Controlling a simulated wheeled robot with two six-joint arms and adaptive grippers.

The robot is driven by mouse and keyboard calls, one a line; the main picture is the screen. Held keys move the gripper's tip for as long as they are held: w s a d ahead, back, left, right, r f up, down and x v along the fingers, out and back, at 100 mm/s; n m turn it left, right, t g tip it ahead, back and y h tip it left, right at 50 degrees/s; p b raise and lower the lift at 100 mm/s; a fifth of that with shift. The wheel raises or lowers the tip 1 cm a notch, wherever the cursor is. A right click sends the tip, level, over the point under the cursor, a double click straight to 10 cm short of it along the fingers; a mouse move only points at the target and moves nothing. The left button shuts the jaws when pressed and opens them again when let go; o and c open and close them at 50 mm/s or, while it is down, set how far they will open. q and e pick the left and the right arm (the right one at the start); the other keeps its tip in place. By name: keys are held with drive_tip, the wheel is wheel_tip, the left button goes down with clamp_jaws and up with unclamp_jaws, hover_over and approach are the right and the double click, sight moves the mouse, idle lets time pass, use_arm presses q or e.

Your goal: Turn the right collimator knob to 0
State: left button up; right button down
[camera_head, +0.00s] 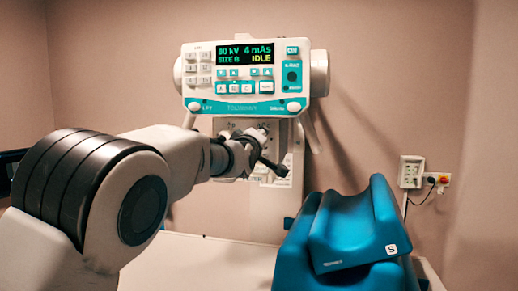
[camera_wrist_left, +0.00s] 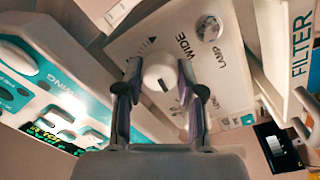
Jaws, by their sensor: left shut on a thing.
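In the left wrist view, a round white collimator knob (camera_wrist_left: 156,70) sits on a pale panel (camera_wrist_left: 228,75) marked WIDE and LAMP. A dark mark shows on the knob's face, towards the bottom of the picture. My left gripper (camera_wrist_left: 159,77) has a finger on each side of the knob and is shut on it. In the head view, my left gripper (camera_head: 262,146) reaches in front of the panel under the console and hides the knob. No 0 mark is readable in either view. My right gripper is not in view.
The console (camera_head: 246,81) above my gripper reads IDLE. A silvery round part (camera_wrist_left: 208,28) sits beside LAMP, and a FILTER part (camera_wrist_left: 300,60) stands out at the right. A blue cushion (camera_head: 347,230) lies at the front right; a wall socket (camera_head: 411,171) is behind.

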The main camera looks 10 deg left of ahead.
use_arm(q)
drive_tip(key=shift+f+n+b, duration=0.1)
drive_tip(key=shift+n+b, duration=0.4)
drive_tip(key=shift+n, duration=0.3)
drive_tip(key=o, duration=1.1)
drive_tip(key=shift+o, duration=0.2)
drive_tip(key=shift+s, duration=0.1)
drive_tip(key=s, duration=1.1)
drive_tip(key=shift+s+a+f, duration=0.25)
drive_tip(key=shift+s, duration=0.1)
